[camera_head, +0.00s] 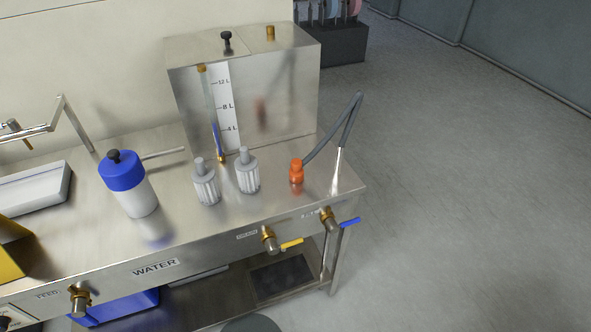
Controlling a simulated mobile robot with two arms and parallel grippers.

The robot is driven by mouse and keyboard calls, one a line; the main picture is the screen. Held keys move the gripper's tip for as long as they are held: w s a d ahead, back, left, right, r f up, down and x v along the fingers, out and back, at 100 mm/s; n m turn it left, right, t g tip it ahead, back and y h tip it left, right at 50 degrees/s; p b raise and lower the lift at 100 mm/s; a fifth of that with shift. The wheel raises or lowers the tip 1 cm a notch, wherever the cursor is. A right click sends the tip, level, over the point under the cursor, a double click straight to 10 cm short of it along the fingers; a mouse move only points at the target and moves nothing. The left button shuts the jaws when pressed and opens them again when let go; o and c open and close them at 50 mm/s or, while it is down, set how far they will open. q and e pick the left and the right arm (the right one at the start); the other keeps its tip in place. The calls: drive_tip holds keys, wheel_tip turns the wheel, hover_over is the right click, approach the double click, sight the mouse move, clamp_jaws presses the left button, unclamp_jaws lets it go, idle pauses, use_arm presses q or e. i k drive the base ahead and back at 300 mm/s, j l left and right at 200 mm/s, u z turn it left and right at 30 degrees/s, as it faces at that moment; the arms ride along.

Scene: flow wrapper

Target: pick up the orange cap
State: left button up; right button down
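The orange cap (296,172) stands upright on the steel bench top (270,208) near its right end. A dark hose (332,140) rises behind it to the right, and its lower left end meets or passes close behind the cap; I cannot tell whether they are joined. Neither of my grippers is in the camera_head view.
Two grey ribbed fittings (247,171) stand left of the cap. A steel tank (270,90) with a level scale is behind. A white bottle with blue lid (124,171) stands further left. Valves with yellow (291,244) and blue (350,222) handles jut from the front edge.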

sight(297, 175)
drive_tip(key=i+j+z, duration=0.1)
drive_tip(key=j, duration=1.55)
